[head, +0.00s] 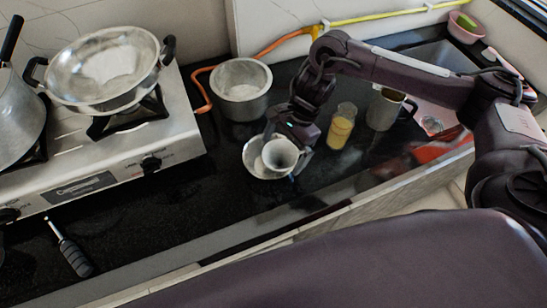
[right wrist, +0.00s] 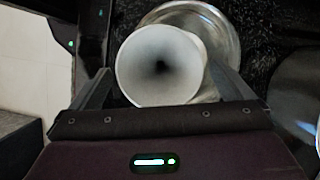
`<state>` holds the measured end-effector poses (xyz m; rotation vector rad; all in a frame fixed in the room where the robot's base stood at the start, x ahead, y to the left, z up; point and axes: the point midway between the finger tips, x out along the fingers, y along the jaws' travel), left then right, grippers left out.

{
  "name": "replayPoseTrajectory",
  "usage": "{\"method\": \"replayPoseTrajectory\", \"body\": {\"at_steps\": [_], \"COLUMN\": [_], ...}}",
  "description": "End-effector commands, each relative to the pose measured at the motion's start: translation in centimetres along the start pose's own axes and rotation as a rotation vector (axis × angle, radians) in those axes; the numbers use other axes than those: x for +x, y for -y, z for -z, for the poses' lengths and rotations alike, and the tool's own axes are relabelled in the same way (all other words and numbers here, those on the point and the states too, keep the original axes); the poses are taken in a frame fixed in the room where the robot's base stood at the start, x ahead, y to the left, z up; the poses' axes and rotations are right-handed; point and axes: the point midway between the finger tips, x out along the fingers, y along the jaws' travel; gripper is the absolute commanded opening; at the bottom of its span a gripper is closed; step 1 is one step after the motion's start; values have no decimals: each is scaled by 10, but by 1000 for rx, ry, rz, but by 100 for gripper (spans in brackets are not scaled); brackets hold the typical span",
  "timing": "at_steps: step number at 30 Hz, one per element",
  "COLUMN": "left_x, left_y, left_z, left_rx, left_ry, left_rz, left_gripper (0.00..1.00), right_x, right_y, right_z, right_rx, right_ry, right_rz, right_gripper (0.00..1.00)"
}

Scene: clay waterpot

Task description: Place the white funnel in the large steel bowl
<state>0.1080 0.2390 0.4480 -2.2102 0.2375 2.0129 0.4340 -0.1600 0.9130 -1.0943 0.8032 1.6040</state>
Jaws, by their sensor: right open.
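The white funnel (head: 281,154) shows at the small shiny steel bowl (head: 252,163) on the black counter, its wide mouth facing up and tilted. My right gripper (head: 287,147) is at the funnel. In the right wrist view, the funnel (right wrist: 160,62) appears between the two spread fingers of my right gripper (right wrist: 162,78), with the steel bowl's rim (right wrist: 226,22) behind it. I cannot tell whether the fingers touch the funnel. A wide steel pan (head: 105,65) with two dark handles sits on the stove. My left gripper is in neither view.
A deep steel pot (head: 240,88) stands behind the small bowl. A glass of yellow liquid (head: 341,127) and a steel mug (head: 386,108) stand to the right. The stove (head: 125,165) fills the left, with a black-handled tool (head: 75,257) in front. The counter's front middle is clear.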

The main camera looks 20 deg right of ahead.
Motion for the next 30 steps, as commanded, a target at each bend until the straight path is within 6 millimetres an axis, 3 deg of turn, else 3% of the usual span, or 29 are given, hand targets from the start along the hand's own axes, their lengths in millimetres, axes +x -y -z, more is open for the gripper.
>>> {"method": "replayPoseTrajectory", "body": {"at_steps": [6, 12, 30], "left_x": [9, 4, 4], "left_y": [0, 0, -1], "left_z": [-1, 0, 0], "left_rx": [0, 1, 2], "left_ry": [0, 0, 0], "left_rz": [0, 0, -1], "left_gripper": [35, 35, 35], "right_x": [-51, -77, -84], "right_y": [2, 1, 0], "right_z": [1, 0, 0], "right_rx": [-1, -1, 0], "right_ry": [-3, -3, 0], "right_rz": [6, 2, 0], "right_gripper": [100, 100, 100]}}
